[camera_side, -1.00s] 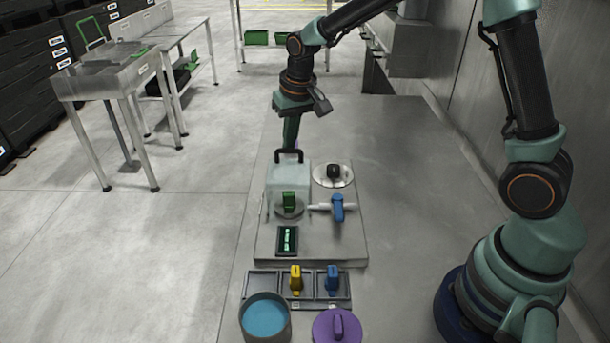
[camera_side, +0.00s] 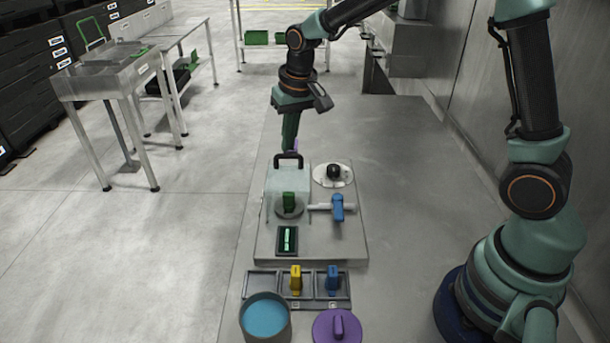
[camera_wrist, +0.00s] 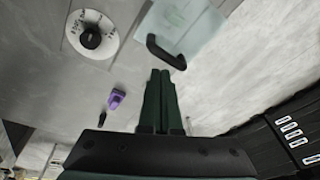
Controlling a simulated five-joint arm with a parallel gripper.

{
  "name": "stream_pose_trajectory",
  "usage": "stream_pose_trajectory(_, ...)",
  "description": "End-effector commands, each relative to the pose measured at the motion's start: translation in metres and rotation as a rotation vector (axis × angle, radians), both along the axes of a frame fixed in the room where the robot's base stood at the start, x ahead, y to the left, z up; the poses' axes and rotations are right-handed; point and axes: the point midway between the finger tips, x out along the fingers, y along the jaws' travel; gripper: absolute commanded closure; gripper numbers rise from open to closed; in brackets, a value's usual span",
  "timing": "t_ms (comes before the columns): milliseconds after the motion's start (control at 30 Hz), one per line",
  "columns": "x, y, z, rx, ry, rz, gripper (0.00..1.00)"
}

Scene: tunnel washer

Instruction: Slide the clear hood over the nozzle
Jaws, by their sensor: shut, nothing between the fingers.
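The clear hood (camera_side: 289,180) is a pale translucent box with a dark handle (camera_side: 289,158), standing on the raised grey plate. A green upright piece (camera_side: 289,201) on a round grey base shows at its near side; I cannot tell whether the hood surrounds it or stands behind it. The wrist view shows the hood (camera_wrist: 190,35) and handle (camera_wrist: 165,55), with green behind the clear wall. No part is clearly identifiable as the nozzle. My gripper (camera_side: 290,143) is shut and empty, just behind and above the handle. Its green fingers (camera_wrist: 162,78) point toward the handle, apparently apart from it.
Right of the hood are a white dial with a black knob (camera_side: 333,171) and a blue valve (camera_side: 337,207). A small display (camera_side: 287,240) is in front. Nearer are a divided tray (camera_side: 262,284), blue-filled pot (camera_side: 265,318) and purple lid (camera_side: 337,327). The bench at right is clear.

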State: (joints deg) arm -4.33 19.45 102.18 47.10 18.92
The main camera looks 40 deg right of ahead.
Motion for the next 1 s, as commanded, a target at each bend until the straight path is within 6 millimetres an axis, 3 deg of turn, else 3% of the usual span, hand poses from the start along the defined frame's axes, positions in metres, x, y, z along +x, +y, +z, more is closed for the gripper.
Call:
stream_pose_trajectory(600, 0.004, -0.005, 0.043, -0.001, -0.002, -0.001, 1.00)
stream_pose_trajectory(1000, 0.003, -0.005, 0.046, -0.002, -0.003, 0.001, 1.00)
